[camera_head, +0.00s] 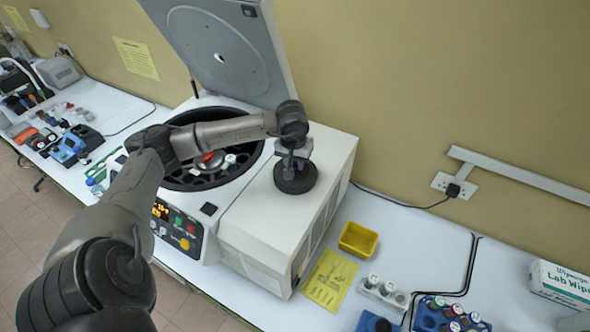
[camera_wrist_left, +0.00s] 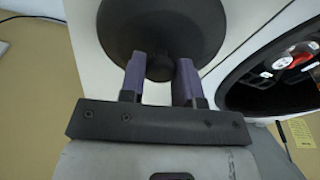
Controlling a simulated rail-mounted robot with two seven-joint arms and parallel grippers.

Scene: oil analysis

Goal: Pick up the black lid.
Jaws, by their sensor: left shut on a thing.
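The black lid (camera_head: 296,180) is a round dark disc on the flat white top on the right side of the centrifuge (camera_head: 262,215). My left gripper (camera_head: 294,160) is directly above it, pointing down. In the left wrist view the lid (camera_wrist_left: 193,22) fills the upper middle. There the purple fingers of my left gripper (camera_wrist_left: 161,72) are shut on the lid's central knob (camera_wrist_left: 160,67), one finger on each side. I cannot tell whether the lid touches the surface under it. My right gripper is not in view.
The centrifuge bowl (camera_head: 178,182) is open left of the lid, with its large grey hinged cover (camera_head: 222,55) raised behind. A yellow bin (camera_head: 358,240), a yellow sheet (camera_head: 330,280) and racks with vials (camera_head: 450,315) are on the bench to the right. A Lab Wipes box (camera_head: 562,285) is at far right.

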